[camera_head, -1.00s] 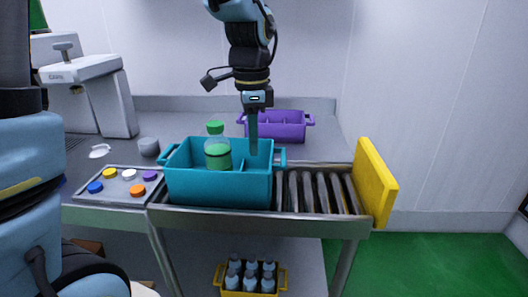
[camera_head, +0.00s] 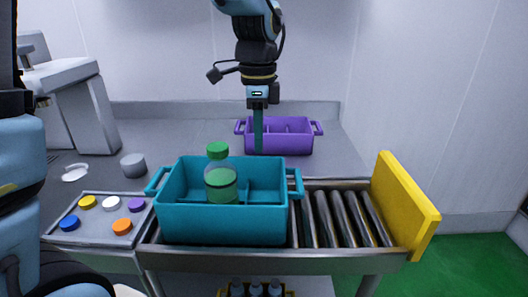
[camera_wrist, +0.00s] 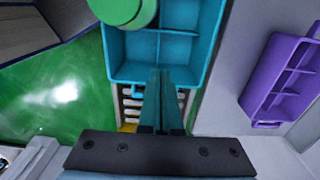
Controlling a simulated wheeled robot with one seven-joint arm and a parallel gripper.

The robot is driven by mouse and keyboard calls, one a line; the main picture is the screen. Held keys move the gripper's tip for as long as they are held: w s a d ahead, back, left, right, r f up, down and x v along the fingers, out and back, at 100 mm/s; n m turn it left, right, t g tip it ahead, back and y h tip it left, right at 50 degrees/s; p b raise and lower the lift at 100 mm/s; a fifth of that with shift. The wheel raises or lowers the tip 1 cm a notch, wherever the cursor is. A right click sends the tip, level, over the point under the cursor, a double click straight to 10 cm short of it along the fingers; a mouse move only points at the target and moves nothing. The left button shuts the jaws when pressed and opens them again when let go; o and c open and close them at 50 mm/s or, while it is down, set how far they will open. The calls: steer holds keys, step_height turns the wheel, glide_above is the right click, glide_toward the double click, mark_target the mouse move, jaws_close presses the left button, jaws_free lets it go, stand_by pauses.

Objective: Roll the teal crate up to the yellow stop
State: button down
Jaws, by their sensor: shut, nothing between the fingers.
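The teal crate (camera_head: 225,225) sits on the left part of the roller conveyor (camera_head: 345,218), with a green-capped bottle (camera_head: 219,180) standing in one of its compartments. The yellow stop (camera_head: 405,208) stands at the right end, with a stretch of bare rollers between it and the crate. My gripper (camera_head: 258,145) points down, shut and empty, above the back right of the crate in the head view. In the wrist view my gripper (camera_wrist: 163,85) overlaps the crate's edge (camera_wrist: 150,73); I cannot tell whether it touches.
A purple divided crate (camera_head: 290,138) stands on the counter behind. A tray of coloured caps (camera_head: 95,225) and a grey cup (camera_head: 133,165) are at the left. A crate of bottles (camera_head: 255,290) is below the conveyor.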

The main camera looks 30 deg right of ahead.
steer(key=f+p, duration=0.1)
steer(key=f, duration=0.2)
steer(key=s+d+f+p, duration=0.1)
steer(key=f, duration=0.2)
steer(key=d+f+p, duration=0.1)
steer(key=f, duration=0.2)
steer(key=shift+s+d, duration=0.2)
steer(key=shift+s, duration=0.05)
steer(key=shift+s+d+f, duration=0.1)
steer(key=shift+s+d, duration=0.15)
steer(key=shift+d, duration=0.25)
steer(key=s+d, duration=0.5)
steer(key=d, duration=0.5)
steer(key=s+d+p, duration=0.1)
steer(key=s+d, duration=0.4)
steer(key=d, duration=0.4)
steer(key=shift+s+d, duration=0.35)
steer(key=shift+s, duration=0.05)
